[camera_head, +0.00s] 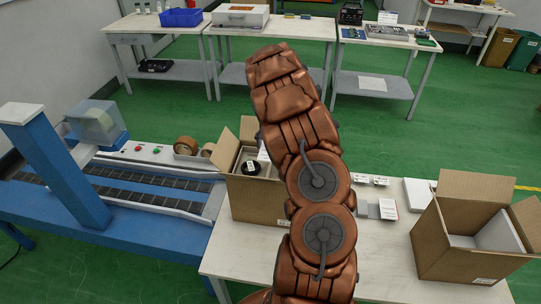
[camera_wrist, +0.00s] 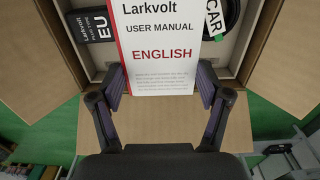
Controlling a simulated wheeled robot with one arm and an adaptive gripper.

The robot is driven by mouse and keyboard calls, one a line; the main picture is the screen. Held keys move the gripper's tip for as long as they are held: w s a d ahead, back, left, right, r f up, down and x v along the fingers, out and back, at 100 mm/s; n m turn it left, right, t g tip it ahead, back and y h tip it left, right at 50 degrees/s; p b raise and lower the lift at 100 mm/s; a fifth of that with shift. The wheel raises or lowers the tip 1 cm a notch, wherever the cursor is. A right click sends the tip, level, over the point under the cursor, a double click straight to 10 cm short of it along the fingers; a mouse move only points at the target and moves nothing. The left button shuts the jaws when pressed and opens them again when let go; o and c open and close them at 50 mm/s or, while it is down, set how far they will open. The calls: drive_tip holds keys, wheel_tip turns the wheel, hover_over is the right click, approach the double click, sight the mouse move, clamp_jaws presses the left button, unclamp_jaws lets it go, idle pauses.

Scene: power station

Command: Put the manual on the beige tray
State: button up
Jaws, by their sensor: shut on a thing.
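The manual (camera_wrist: 160,45) is a white booklet with a red spine edge, reading "Larkvolt USER MANUAL ENGLISH". My gripper (camera_wrist: 161,80) has one finger at each side edge of it and is shut on it. Beyond the manual, in the wrist view, a beige tray (camera_wrist: 235,52) sits inside an open cardboard box. It holds a black "EU" plug-type piece (camera_wrist: 92,24) and a black item with a "CAR" label (camera_wrist: 214,18). The manual hides the tray's middle. In the head view my arm hides the gripper and part of this box (camera_head: 258,200).
A second open cardboard box (camera_head: 460,240) stands at the right of the white table. Small cards (camera_head: 388,209) and a white box (camera_head: 418,193) lie between the boxes. A blue conveyor machine (camera_head: 110,205) adjoins on the left. Box flaps stand up around the tray.

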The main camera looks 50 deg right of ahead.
wheel_tip(320, 180, down, 5)
drive_tip(key=shift+f+p, duration=0.1)
drive_tip(key=shift+p, duration=0.8)
drive_tip(key=shift+f, duration=0.2)
drive_tip(key=shift+f, duration=0.2)
drive_tip(key=o, duration=1.1)
drive_tip(key=shift+r, duration=0.1)
wheel_tip(320, 180, up, 11)
drive_tip(key=b, duration=0.4)
drive_tip(key=shift+a+r+b, duration=0.1)
drive_tip(key=shift+r+b, duration=0.25)
drive_tip(key=shift+r, duration=0.35)
